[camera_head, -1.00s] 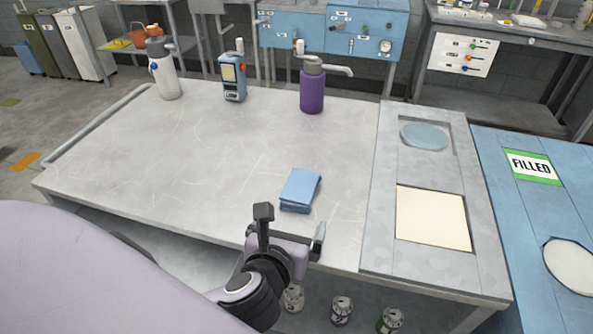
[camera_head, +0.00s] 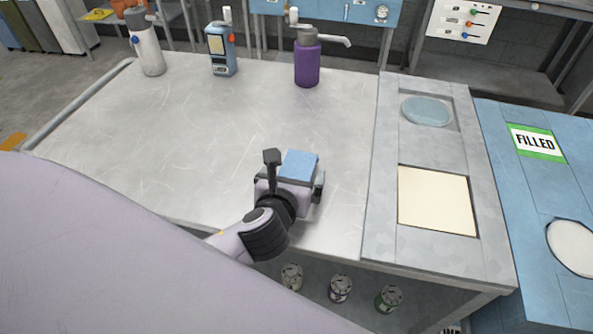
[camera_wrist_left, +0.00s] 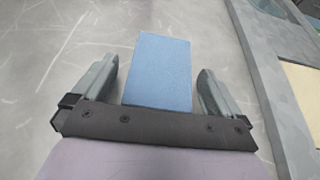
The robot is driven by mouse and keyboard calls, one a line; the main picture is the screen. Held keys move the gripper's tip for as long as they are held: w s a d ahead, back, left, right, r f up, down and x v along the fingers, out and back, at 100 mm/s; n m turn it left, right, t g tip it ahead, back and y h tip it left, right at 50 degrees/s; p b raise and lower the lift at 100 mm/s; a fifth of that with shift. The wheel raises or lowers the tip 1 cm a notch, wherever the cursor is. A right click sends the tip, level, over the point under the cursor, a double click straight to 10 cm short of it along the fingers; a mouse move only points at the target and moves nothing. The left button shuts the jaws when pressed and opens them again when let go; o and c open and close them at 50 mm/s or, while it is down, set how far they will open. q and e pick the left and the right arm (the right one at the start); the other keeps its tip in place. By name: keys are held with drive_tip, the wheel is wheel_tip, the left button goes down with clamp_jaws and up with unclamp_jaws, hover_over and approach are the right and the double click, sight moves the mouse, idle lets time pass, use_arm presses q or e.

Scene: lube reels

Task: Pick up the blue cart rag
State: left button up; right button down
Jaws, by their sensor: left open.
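The blue cart rag (camera_head: 301,164) is a folded blue block on the grey cart top, near its front edge. My left gripper (camera_head: 290,183) is right at the rag in the head view and hides its near part. In the left wrist view the rag (camera_wrist_left: 160,70) lies between the two open fingers of the left gripper (camera_wrist_left: 158,88), with a gap on each side. Whether it touches the palm bar cannot be told. My right gripper is not in view.
A purple bottle (camera_head: 307,60), a blue dispenser (camera_head: 221,52) and a white bottle (camera_head: 148,50) stand along the cart's back. A recessed panel with a cream pad (camera_head: 436,201) is to the right. Several cans (camera_head: 340,288) sit below. The cart top left of the rag is clear.

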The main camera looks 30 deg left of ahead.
use_arm(q)
drive_tip(key=shift+w+a+f, duration=0.1)
drive_tip(key=shift+w+f, duration=0.05)
drive_tip(key=shift+w, duration=0.25)
drive_tip(key=c, duration=1.1)
drive_tip(key=shift+o, duration=0.2)
